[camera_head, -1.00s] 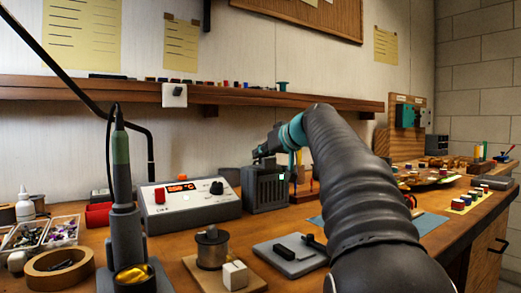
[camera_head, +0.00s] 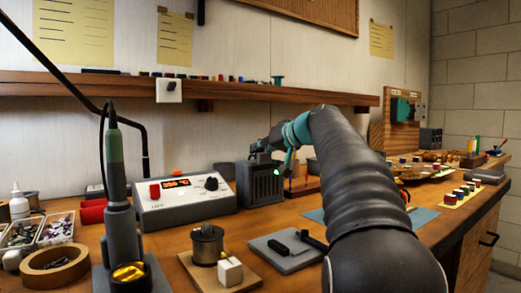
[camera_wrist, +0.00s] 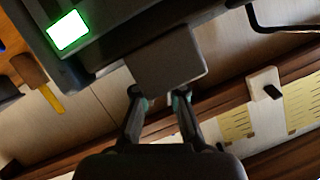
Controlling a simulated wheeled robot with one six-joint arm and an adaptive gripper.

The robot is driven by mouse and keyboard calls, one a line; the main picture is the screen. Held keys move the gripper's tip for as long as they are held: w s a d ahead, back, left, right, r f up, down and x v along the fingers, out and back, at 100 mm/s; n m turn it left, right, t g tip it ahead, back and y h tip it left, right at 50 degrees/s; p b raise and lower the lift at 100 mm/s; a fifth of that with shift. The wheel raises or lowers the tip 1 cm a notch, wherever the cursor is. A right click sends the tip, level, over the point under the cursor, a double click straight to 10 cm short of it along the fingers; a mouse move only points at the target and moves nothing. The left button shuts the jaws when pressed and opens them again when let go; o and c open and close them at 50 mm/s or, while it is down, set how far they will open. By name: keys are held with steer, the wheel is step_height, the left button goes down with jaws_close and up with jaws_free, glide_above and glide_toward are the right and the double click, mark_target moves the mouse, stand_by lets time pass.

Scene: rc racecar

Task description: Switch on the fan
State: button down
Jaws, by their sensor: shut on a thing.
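The fan (camera_head: 258,188) is a dark grey box with a slatted front. It stands on the bench right of the soldering station. A small green light (camera_head: 277,172) glows at its right side, and the lit green light also shows in the wrist view (camera_wrist: 68,30). My gripper (camera_head: 264,148) is at the fan's top. In the wrist view my gripper (camera_wrist: 160,97) has both fingers at a flat grey block (camera_wrist: 168,58) beside the fan's dark body. It is shut on that block. The fingers' contact with it is partly hidden.
The soldering station (camera_head: 185,205) stands left of the fan, with the iron in its stand (camera_head: 120,225) nearer. A solder spool (camera_head: 207,245) and a grey plate (camera_head: 285,262) lie in front. A shelf (camera_head: 120,88) with a white switch plate (camera_head: 169,90) runs above.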

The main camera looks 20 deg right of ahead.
steer(key=c, duration=1.5)
jaws_free()
steer(key=v, duration=1.2)
steer(key=shift+s+f, duration=0.1)
